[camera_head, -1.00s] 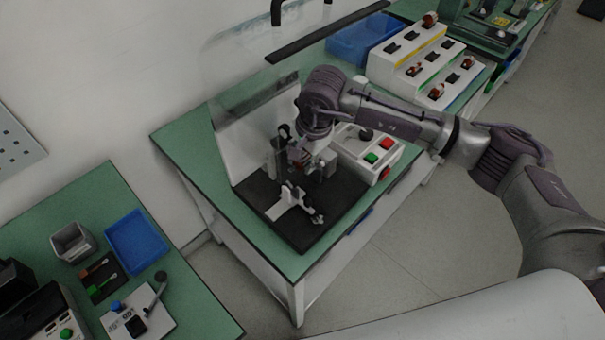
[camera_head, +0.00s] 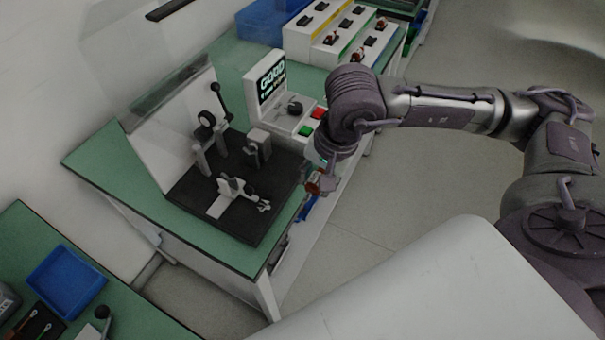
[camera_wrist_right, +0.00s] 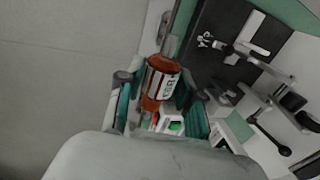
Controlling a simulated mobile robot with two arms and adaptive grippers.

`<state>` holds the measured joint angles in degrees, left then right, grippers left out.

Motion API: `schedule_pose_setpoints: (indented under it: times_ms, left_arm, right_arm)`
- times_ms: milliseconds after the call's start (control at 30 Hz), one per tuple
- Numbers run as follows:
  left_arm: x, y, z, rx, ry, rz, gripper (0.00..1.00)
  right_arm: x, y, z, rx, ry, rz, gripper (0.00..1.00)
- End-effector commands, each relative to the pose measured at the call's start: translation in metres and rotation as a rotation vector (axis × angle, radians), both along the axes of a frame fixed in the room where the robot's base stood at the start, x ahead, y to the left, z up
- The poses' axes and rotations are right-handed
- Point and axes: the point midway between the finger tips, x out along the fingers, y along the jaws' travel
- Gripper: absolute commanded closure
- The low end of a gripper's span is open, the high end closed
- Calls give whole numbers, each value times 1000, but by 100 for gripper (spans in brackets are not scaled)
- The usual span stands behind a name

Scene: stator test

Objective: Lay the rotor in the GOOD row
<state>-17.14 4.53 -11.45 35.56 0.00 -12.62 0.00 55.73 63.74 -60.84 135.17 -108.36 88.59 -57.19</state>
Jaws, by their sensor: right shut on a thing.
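My right gripper (camera_head: 318,182) is shut on the rotor (camera_head: 313,187), just off the right edge of the test bench. In the right wrist view, the orange-brown rotor (camera_wrist_right: 160,84) with a pale label and steel shaft sits between the fingers of my right gripper (camera_wrist_right: 160,100). The white stepped rack (camera_head: 296,42) stands at the back of the bench, with dark cradles and several copper-coloured rotors on it. A yellow strip runs along one step; I cannot read which row is GOOD. My left gripper is not in view.
The test fixture (camera_head: 258,222) on its black plate has no rotor in it. Beside it, the tester screen (camera_head: 271,82) reads GOOD, above red and green buttons. The floor right of the bench is clear.

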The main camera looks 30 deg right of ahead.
Motion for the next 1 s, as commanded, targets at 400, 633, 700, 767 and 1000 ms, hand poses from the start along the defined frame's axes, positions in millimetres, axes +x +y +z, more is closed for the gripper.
schedule_pose_setpoints:
  times_ms: [400, 633, 700, 767, 1000]
  left_arm:
    - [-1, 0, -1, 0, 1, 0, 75]
    - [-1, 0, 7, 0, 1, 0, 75]
    - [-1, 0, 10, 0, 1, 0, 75]
    - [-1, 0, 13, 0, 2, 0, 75]
    - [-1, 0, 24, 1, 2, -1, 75]
  right_arm:
    - [-2, -2, 1, 1, -2, 0, 100]
    - [-2, -1, 14, 1, -3, 1, 100]
    - [-2, -1, 22, 2, -3, 1, 100]
    - [-2, -1, 28, 1, -4, 1, 100]
    - [-2, -1, 50, 1, -3, 1, 100]
